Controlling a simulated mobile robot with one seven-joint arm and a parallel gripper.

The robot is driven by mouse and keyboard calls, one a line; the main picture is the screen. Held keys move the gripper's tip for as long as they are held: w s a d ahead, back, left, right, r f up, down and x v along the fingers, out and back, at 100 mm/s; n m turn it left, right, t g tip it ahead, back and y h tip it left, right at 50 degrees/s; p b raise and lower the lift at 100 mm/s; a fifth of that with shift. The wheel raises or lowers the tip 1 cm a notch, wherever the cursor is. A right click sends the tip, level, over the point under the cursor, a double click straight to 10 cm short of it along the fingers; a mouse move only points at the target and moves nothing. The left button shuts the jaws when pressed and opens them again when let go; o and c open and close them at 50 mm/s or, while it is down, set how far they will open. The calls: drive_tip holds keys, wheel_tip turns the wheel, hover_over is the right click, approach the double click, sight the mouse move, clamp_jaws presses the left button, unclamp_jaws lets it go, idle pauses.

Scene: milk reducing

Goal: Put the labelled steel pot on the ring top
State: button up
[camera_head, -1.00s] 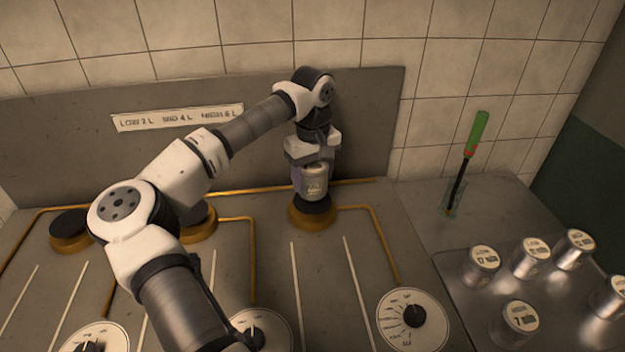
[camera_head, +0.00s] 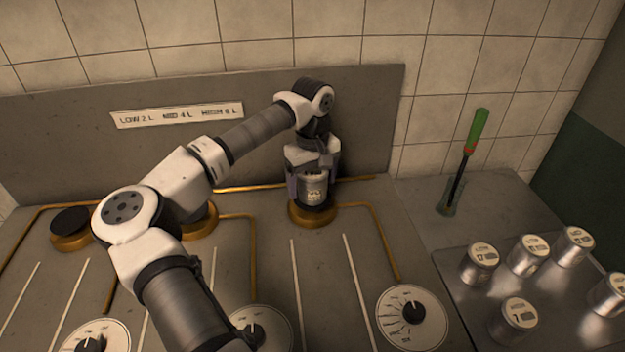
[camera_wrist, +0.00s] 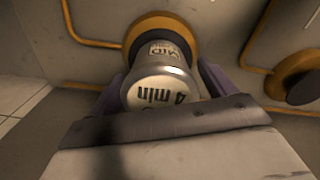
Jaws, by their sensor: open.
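The labelled steel pot (camera_head: 314,189) stands upright on the right-hand ring top (camera_head: 312,214), a dark disc with a brass rim. In the wrist view the pot (camera_wrist: 163,66) reads "MID" on its side and "4 min" on its lid, with the brass rim (camera_wrist: 140,24) behind it. My gripper (camera_head: 313,180) is over the pot from above, its fingers open on both sides of it. How much space lies between the fingers and the pot is hard to tell.
Other ring tops stand left, one (camera_head: 70,226) at the far left and one (camera_head: 201,218) partly behind my arm. Several similar steel pots (camera_head: 517,314) stand on the tray (camera_head: 450,262) at right. A green-handled tool (camera_head: 478,131) leans in a glass holder. A dial (camera_head: 411,317) lies in front.

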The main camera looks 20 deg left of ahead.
wheel_tip(320, 180, up, 12)
drive_tip(key=shift+r+b, duration=0.2)
drive_tip(key=shift+b, duration=0.75)
